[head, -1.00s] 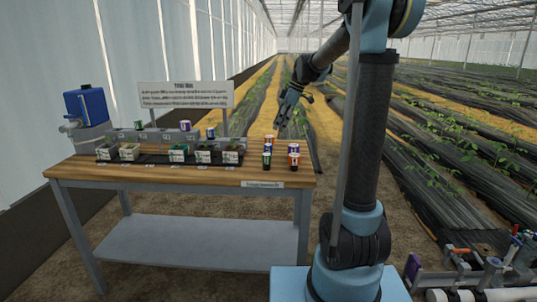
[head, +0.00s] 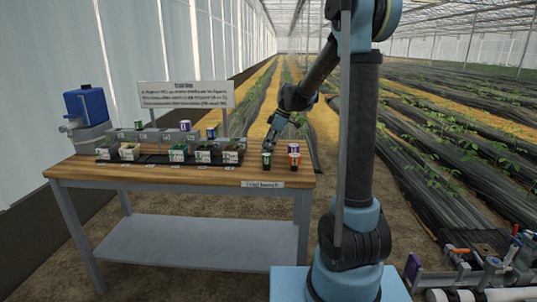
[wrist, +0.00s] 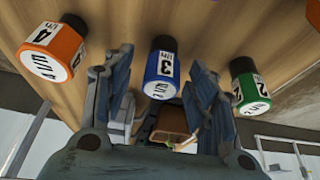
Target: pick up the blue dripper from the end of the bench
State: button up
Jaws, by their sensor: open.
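In the wrist view the blue dripper (wrist: 162,72), marked 3, stands on the wooden bench (wrist: 115,20), with its top toward me. My gripper (wrist: 161,85) is open, with one finger to each side of the blue dripper in the picture. Nothing shows held, and I cannot tell how deep the dripper lies between the fingers. In the head view my gripper (head: 268,144) is low over the right end of the bench (head: 150,175), and it hides the blue dripper there.
An orange dripper (wrist: 53,50) marked 4 stands left of the blue one; a green dripper (wrist: 249,88) marked 2 stands right. In the head view potted trays (head: 178,152), a sign (head: 186,94) and a blue tank (head: 87,103) occupy the bench's left and middle.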

jog(key=shift+f, duration=0.2)
jog(key=c, duration=1)
jog(key=shift+r, duration=0.15)
